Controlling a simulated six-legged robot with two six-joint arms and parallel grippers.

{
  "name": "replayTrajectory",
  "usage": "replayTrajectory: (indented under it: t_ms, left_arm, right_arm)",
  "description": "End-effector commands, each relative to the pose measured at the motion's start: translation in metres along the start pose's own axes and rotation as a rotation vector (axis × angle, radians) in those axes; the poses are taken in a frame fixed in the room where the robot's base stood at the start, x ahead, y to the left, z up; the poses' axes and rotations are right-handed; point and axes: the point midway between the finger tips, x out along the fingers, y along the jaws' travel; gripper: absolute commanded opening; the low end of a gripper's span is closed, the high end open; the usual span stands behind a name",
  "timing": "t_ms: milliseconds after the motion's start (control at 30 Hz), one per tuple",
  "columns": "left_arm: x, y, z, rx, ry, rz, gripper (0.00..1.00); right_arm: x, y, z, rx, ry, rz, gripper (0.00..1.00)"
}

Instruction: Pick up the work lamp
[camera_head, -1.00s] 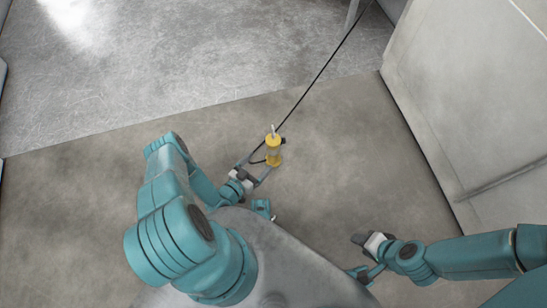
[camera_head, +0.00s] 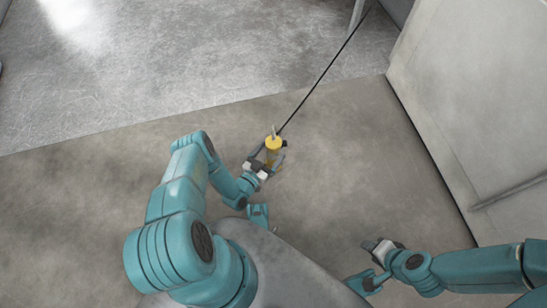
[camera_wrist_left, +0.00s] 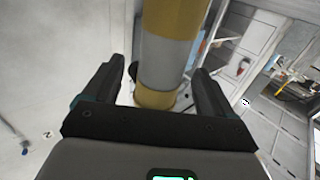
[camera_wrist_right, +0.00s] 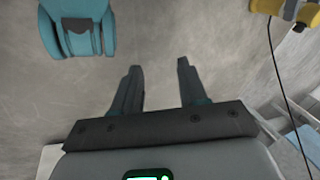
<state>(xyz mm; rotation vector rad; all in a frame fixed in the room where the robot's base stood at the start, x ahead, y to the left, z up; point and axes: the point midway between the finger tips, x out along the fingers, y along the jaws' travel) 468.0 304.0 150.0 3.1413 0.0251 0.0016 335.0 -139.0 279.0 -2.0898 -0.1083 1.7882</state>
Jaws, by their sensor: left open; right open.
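The work lamp (camera_head: 273,146) is a yellow and grey cylinder with a small hook on top. My left gripper (camera_head: 267,158) is open, with one finger on each side of the lamp. In the left wrist view the lamp (camera_wrist_left: 168,45) stands between the open fingers (camera_wrist_left: 160,72), with a gap visible on the left; contact cannot be told. My right gripper (camera_head: 370,244) is open and empty, away from the lamp. The right wrist view shows its bare fingers (camera_wrist_right: 158,68) and part of the lamp (camera_wrist_right: 275,6) at the top right.
A black cable (camera_head: 325,73) runs from the lamp up to the top right. A pale cabinet-like wall (camera_head: 470,100) stands at the right. The floor (camera_head: 90,200) to the left of the lamp is clear.

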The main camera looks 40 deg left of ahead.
Motion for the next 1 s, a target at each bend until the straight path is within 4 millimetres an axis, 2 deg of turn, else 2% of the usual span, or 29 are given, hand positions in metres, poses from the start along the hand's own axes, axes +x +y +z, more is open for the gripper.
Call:
replayTrajectory:
  t_ms: [100, 233, 533, 800, 1000]
  left_arm:
    - [0.022, -0.001, 0.006, 0.003, 0.004, 0.003, 0.85]
    - [0.040, -0.001, 0.004, 0.002, 0.003, 0.002, 0.85]
    - [0.045, -0.001, 0.002, 0.000, 0.000, 0.000, 0.85]
    - [0.045, -0.001, 0.002, 0.000, 0.000, 0.000, 0.00]
    - [0.045, -0.001, 0.001, 0.001, 0.002, 0.000, 0.00]
  right_arm:
    - [0.018, 0.006, -0.007, -0.006, 0.030, -0.001, 0.43]
    - [0.023, 0.008, -0.013, -0.011, 0.050, -0.002, 0.43]
    - [0.023, 0.007, -0.015, -0.012, 0.057, -0.002, 0.43]
    - [0.023, 0.007, -0.015, -0.012, 0.057, -0.002, 0.43]
    - [0.023, 0.007, -0.015, -0.012, 0.057, -0.002, 0.43]
